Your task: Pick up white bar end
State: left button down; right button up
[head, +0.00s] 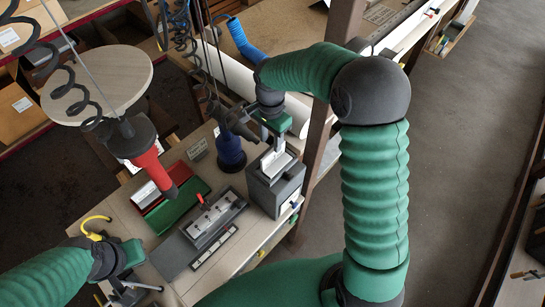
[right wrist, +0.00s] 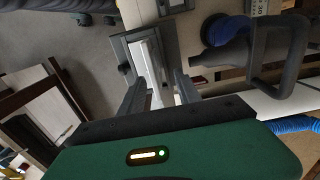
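A white bar end (head: 277,163) shows on top of a grey box-shaped machine (head: 275,188) near the right edge of the bench. My right gripper (head: 272,140) is just above it, pointing down. In the right wrist view the white bar (right wrist: 150,62) runs between the two fingers of my right gripper (right wrist: 159,88). The fingers are spread, with a gap on the right side; contact on the left side is unclear. My left gripper (head: 132,292) is at the bench's lower left, its fingers apart and nothing seen between them.
A red hanging tool (head: 153,170) hangs over the bench. A post (head: 322,130) stands right of the machine.

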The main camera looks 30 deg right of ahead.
aim_at(272, 149)
jog(key=shift+s+a+f+p, duration=0.15)
jog(key=shift+s+f+p, duration=0.2)
jog(key=shift+f+p, duration=0.2)
jog(key=shift+s+a+f+p, duration=0.1)
jog(key=shift+s+f+p, duration=0.25)
jog(key=shift+f, duration=0.2)
jog(key=shift+w+d+f, duration=0.1)
jog(key=shift+d+f, duration=0.05)
jog(key=shift+f, duration=0.5)
jog(key=shift+d+f, duration=0.15)
jog(key=shift+f, duration=0.45)
jog(key=shift+w+d+f, duration=0.15)
jog(key=shift+d+f, duration=0.05)
jog(key=shift+f, duration=0.05)
jog(key=shift+a, duration=0.1)
jog(key=c, duration=0.4)
jog(key=shift+a+r, duration=0.15)
jog(key=shift+a, duration=0.05)
grip_shut()
pick_arm(q)
jog(key=v, duration=0.2)
jog(key=shift+d+r, duration=0.1)
jog(key=shift+r, duration=0.2)
jog(key=shift+d, duration=0.1)
